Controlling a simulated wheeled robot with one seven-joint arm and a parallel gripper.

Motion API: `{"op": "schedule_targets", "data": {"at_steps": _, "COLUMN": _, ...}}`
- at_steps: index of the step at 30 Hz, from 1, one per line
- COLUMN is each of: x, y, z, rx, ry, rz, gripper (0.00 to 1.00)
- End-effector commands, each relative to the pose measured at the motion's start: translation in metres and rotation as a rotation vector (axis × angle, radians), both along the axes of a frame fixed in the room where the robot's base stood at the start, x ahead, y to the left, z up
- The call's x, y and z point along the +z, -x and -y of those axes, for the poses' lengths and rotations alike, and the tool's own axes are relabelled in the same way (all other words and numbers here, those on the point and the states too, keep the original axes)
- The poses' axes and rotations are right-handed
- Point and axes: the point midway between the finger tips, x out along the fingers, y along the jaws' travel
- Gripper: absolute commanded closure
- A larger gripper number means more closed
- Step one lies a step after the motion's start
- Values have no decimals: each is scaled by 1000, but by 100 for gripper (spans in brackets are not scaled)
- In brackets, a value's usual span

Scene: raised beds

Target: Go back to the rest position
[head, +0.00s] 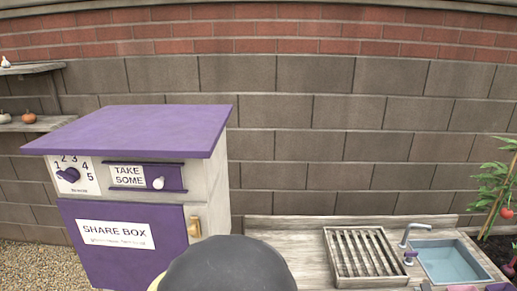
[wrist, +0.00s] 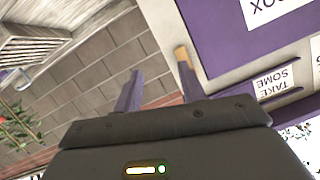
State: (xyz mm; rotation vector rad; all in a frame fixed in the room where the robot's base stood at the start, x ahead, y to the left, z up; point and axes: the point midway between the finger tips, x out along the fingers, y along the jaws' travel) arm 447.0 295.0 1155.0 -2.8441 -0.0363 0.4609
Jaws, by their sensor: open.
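My gripper (wrist: 160,70) shows in the wrist view with its two purple fingers apart and nothing between them. The share box's brass-coloured handle (wrist: 181,54) appears just beyond the right fingertip; I cannot tell whether they touch. In the head view my gripper is hidden, and only a dark rounded part of my arm shows at the bottom middle. The share box (head: 135,132) stands at the left, with a purple roof and purple door. Its handle (head: 194,226) is at the door's right edge, and the door looks shut.
A wooden bench with a slatted tray (head: 329,262) and a blue sink (head: 450,262) with a tap stands right of the box. A plant (head: 495,185) with red fruit is at the far right. Shelves (head: 40,124) hang at the left. A block wall (head: 300,120) closes the back.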

Motion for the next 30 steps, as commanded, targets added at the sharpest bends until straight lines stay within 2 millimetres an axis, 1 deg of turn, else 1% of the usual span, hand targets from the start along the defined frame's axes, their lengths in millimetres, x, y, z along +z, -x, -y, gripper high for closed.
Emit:
{"op": "schedule_targets", "data": {"at_steps": 1, "x": -3, "y": -9, "z": 14, "rx": 4, "ry": -3, "rz": -46, "gripper": 60}}
{"op": "schedule_targets", "data": {"at_steps": 6, "x": -17, "y": -24, "z": 49, "rx": 51, "ry": 4, "rz": -202, "gripper": 60}}
{"op": "schedule_targets", "data": {"at_steps": 10, "x": -25, "y": -26, "z": 80, "rx": 86, "ry": 16, "rz": -316, "gripper": 60}}
{"op": "schedule_targets", "data": {"at_steps": 14, "x": -33, "y": -20, "z": 113, "rx": 115, "ry": 36, "rz": -429, "gripper": 60}}
{"op": "schedule_targets", "data": {"at_steps": 17, "x": -38, "y": -12, "z": 140, "rx": 135, "ry": 55, "rz": -517, "gripper": 60}}
{"op": "schedule_targets", "data": {"at_steps": 23, "x": -46, "y": 18, "z": 198, "rx": 159, "ry": 109, "rz": -693, "gripper": 60}}
{"op": "schedule_targets", "data": {"at_steps": 26, "x": -49, "y": 39, "z": 228, "rx": 161, "ry": 142, "rz": -784, "gripper": 60}}
{"op": "schedule_targets", "data": {"at_steps": 27, "x": -50, "y": 48, "z": 240, "rx": 161, "ry": 156, "rz": -822, "gripper": 60}}
{"op": "schedule_targets", "data": {"at_steps": 30, "x": -51, "y": 72, "z": 268, "rx": 156, "ry": 189, "rz": -911, "gripper": 60}}
